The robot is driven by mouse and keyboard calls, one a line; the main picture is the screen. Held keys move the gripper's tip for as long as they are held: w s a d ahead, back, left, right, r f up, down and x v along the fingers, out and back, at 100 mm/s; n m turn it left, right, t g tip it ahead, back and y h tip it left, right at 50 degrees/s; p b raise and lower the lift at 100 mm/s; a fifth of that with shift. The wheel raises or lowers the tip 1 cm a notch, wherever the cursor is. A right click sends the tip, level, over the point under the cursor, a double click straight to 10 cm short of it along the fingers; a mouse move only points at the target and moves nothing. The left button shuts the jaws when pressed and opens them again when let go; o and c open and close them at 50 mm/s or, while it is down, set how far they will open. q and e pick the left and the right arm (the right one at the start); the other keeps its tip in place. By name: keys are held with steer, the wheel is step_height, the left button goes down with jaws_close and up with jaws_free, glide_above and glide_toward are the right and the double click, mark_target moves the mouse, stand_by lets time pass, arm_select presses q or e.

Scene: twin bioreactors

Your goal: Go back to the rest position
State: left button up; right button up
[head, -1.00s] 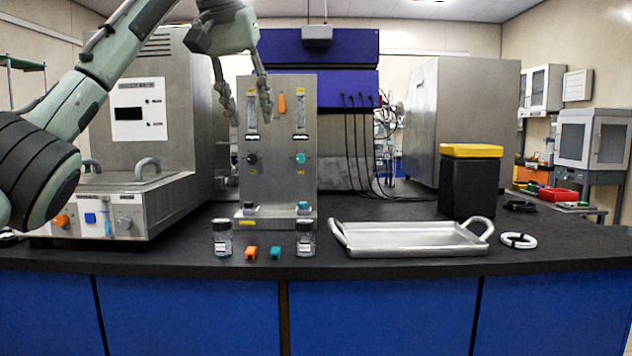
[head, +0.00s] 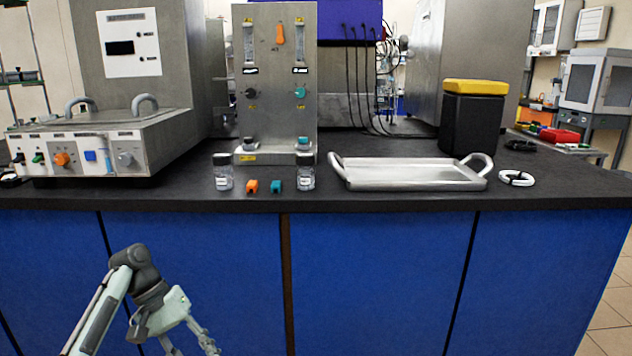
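My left gripper (head: 192,345) hangs low at the bottom left, in front of the blue cabinet doors (head: 380,275) and below the bench top. Its fingers point down and appear spread apart, with nothing seen between them; the tips run close to the frame's lower edge. My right gripper is not in the head view.
The black bench top (head: 400,198) holds a metal tray (head: 405,182), two small jars (head: 223,178) (head: 306,178), orange (head: 252,186) and teal (head: 276,185) clips, a flow panel (head: 275,110), a water bath (head: 110,150) and a black bin with a yellow lid (head: 472,120). Floor shows at right.

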arm_select(q)
steer(key=w+a+f+t+y, duration=0.25)
steer(key=w+a+t, duration=0.2)
steer(key=w, duration=0.25)
steer(key=w+a+r+m+t+y, duration=0.2)
steer(key=w+a+r+t+y, duration=0.15)
steer(key=w+a, duration=0.4)
steer(key=w+a+r+m+t+y, duration=0.1)
steer(key=w+a+r+t+y, duration=0.2)
steer(key=w+a+r+t, duration=0.4)
steer(key=s+d+f+m+g, duration=0.1)
steer(key=s+d+f+g, duration=0.25)
steer(key=s+f, duration=0.8)
steer(key=s+d+f+m+g, duration=0.1)
steer(key=s+d+f+g, duration=0.45)
steer(key=f, duration=1.05)
steer(key=s+d+f, duration=0.1)
steer(key=s+f, duration=0.4)
steer(key=s, duration=0.5)
steer(key=s+d+f+g+h, duration=0.1)
steer(key=s+f, duration=0.4)
steer(key=s, duration=0.6)
steer(key=s+d+f+h, duration=0.1)
steer(key=s+f, duration=0.4)
steer(key=s, duration=0.6)
steer(key=shift+d+g, duration=0.4)
steer(key=shift+d, duration=0.2)
